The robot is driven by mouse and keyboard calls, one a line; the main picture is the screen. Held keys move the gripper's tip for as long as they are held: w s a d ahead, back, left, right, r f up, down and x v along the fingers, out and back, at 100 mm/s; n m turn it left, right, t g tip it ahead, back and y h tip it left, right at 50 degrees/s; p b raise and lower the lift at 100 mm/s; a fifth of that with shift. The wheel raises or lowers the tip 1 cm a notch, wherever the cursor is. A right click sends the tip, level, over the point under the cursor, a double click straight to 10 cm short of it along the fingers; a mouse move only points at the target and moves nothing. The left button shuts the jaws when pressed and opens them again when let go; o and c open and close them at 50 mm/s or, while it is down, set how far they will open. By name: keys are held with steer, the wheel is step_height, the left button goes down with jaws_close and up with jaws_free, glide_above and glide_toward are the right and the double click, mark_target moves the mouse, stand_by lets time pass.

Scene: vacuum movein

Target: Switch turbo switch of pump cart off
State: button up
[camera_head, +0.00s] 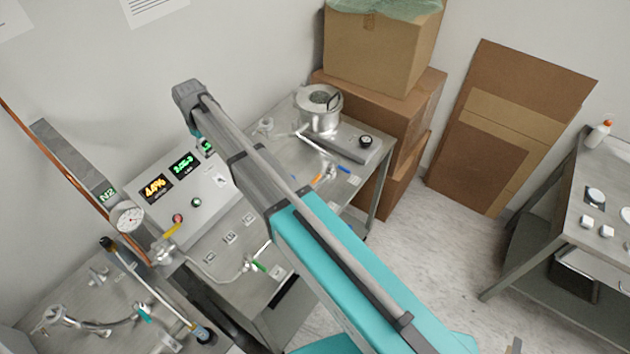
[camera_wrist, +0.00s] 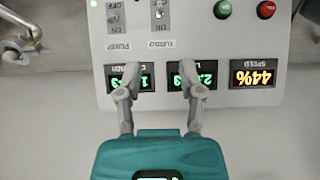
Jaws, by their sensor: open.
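The pump cart's control panel (camera_head: 192,216) faces my arm in the head view. In the wrist view the panel (camera_wrist: 262,48) appears upside down. The turbo switch (camera_wrist: 158,13) is at its top, above the TURBO label, with a pump switch (camera_wrist: 115,17) to its left. The turbo lever's exact position is too small to tell. My gripper (camera_wrist: 158,83) is open and empty, its fingers spread in front of two green displays, below the switches in the picture. No contact with the switch shows. In the head view my arm hides the gripper and part of the panel.
The orange speed display (camera_wrist: 258,72) reads 44%. Green (camera_wrist: 222,9) and red (camera_wrist: 266,6) buttons sit to the switches' right. Pipe fittings (camera_head: 70,318) and a gauge (camera_head: 127,218) stand left of the panel; cardboard boxes (camera_head: 380,50) are behind. Floor (camera_head: 425,240) is clear at right.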

steer(key=s+d+f+m+b, duration=0.2)
steer(key=d+f+b, duration=0.2)
steer(key=d, duration=0.6)
steer(key=s+d+f+m+b, duration=0.2)
steer(key=s+d+f+b, duration=0.1)
steer(key=d, duration=0.8)
steer(key=s+d+f+m+b, duration=0.2)
steer(key=d+f+b, duration=0.3)
steer(key=d, duration=0.5)
steer(key=shift+s+d+f+m+b, duration=0.3)
steer(key=shift+s+d+f+b, duration=0.1)
steer(key=shift+s+b, duration=0.1)
steer(key=s+d+m, duration=0.3)
steer(key=s+d, duration=0.6)
steer(key=d, duration=0.2)
steer(key=shift+d, duration=0.35)
